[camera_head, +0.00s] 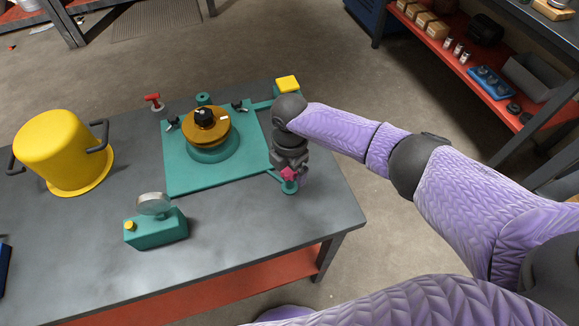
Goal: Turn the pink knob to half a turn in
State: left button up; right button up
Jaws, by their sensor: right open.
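The pink knob (290,174) sits on a small round teal base (289,188) at the right front corner of the teal plate. It is partly hidden by my right gripper. My right gripper (287,171) points down from above, with its fingers at the knob. It is open, and I cannot tell whether the fingers touch the knob. My left gripper is not in view.
The teal plate (188,178) carries an orange-brown disc (205,134) with a black knob. A yellow block (287,84) stands behind my right gripper. A yellow pot (58,150), a red valve (153,102) and a teal gauge box (157,230) stand on the grey table (255,226).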

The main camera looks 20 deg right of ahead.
jog(key=shift+c, duration=0.3)
jog(key=c, duration=0.5)
grip_shut()
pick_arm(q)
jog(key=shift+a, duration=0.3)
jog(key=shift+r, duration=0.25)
pick_arm(e)
jog(key=shift+r+m, duration=0.1)
jog(key=shift+m, duration=0.2)
